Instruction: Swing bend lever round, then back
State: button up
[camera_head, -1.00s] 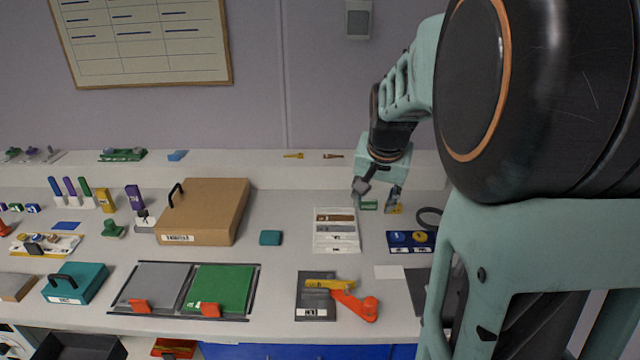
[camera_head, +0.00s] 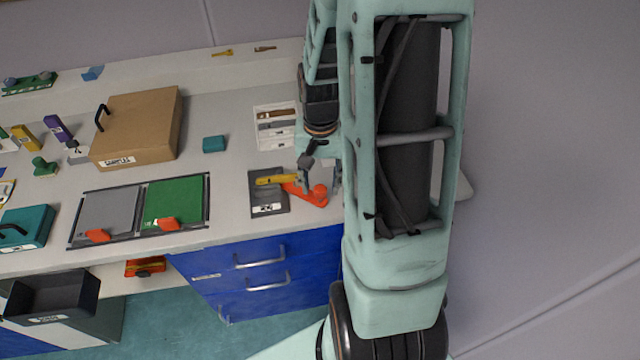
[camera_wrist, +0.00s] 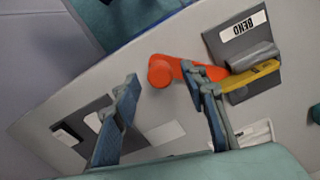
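The bend lever (camera_head: 312,193) is an orange arm with a round knob at its end. It extends right from a dark grey plate (camera_head: 267,208). In the wrist view the orange lever (camera_wrist: 162,72) shows beside the plate labelled BEND (camera_wrist: 240,90), with a yellow bar (camera_wrist: 250,78) across the plate. The yellow bar also shows in the head view (camera_head: 275,180). My gripper (camera_head: 319,183) is open over the lever's knob end. In the wrist view my gripper's (camera_wrist: 159,73) fingers stand on either side of the knob; the right one partly covers the lever. Contact cannot be told.
Left of the plate lie a green panel (camera_head: 173,203) and a grey panel (camera_head: 108,213) with orange tabs. Behind stand a brown box (camera_head: 140,125), a teal block (camera_head: 214,144) and a white tray (camera_head: 263,141). Blue drawers (camera_head: 260,262) lie below the bench edge.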

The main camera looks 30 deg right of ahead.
jog(key=shift+f, duration=0.55)
grip_shut()
